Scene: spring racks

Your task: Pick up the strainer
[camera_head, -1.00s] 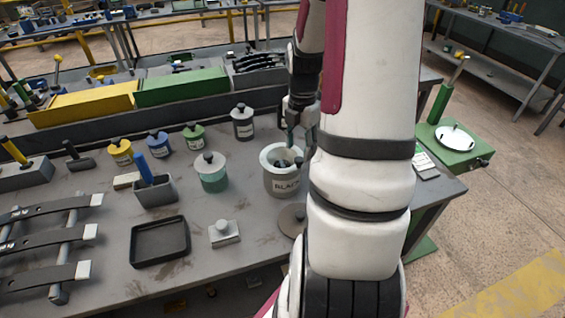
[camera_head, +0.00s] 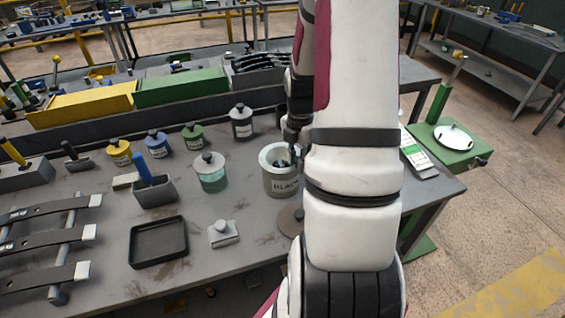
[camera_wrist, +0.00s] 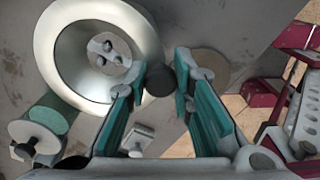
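The strainer (camera_wrist: 110,50) appears to be the pale disc with dark holes inside the pot (camera_head: 281,182) labelled BLACK. The open-topped pot's pale rim also shows in the wrist view (camera_wrist: 52,48). A dark round knob (camera_wrist: 160,78), which seems to be the top of the strainer's handle, shows between my fingertips; the link to the disc is not clear. My gripper (camera_wrist: 160,75) is open, with a teal finger on each side of the knob. Contact cannot be told. In the head view my gripper (camera_head: 292,150) is over the pot's right side, partly hidden by my arm.
A teal jar (camera_head: 212,178) and a grey jar (camera_head: 242,130) stand close by. A black tray (camera_head: 158,242) and a brush holder (camera_head: 155,192) are further left.

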